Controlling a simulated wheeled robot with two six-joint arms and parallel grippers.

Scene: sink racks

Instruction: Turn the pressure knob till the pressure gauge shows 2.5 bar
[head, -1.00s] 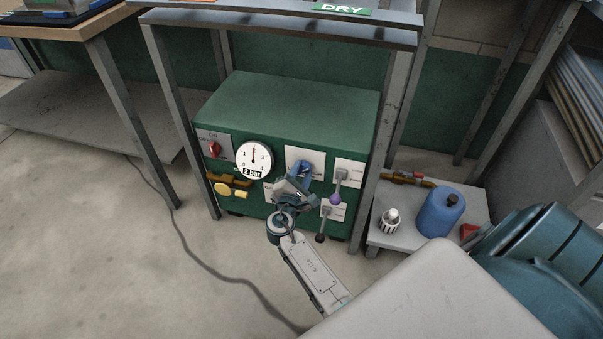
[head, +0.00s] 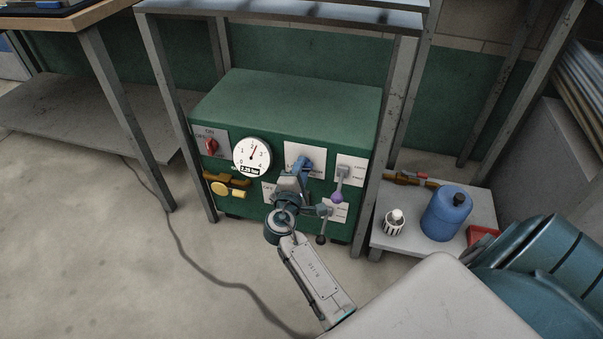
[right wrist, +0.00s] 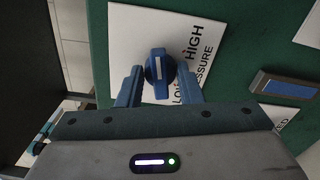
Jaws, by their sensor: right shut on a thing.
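The green machine (head: 285,110) stands on the floor under the rack. Its round white pressure gauge (head: 252,153) has a red needle leaning a little right of vertical, and its label appears to read 2.25 bar. The blue pressure knob (right wrist: 159,73) with a white mark sits on a white plate lettered HIGH and PRESSURE. My right gripper (right wrist: 160,85) has one finger on each side of the knob and is shut on it. In the head view the right gripper (head: 292,184) partly covers the knob's plate. My left gripper is not in view.
A red ON switch (head: 211,145), a yellow knob (head: 221,189) and a purple-tipped lever (head: 339,190) share the panel. Rack legs flank the machine.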

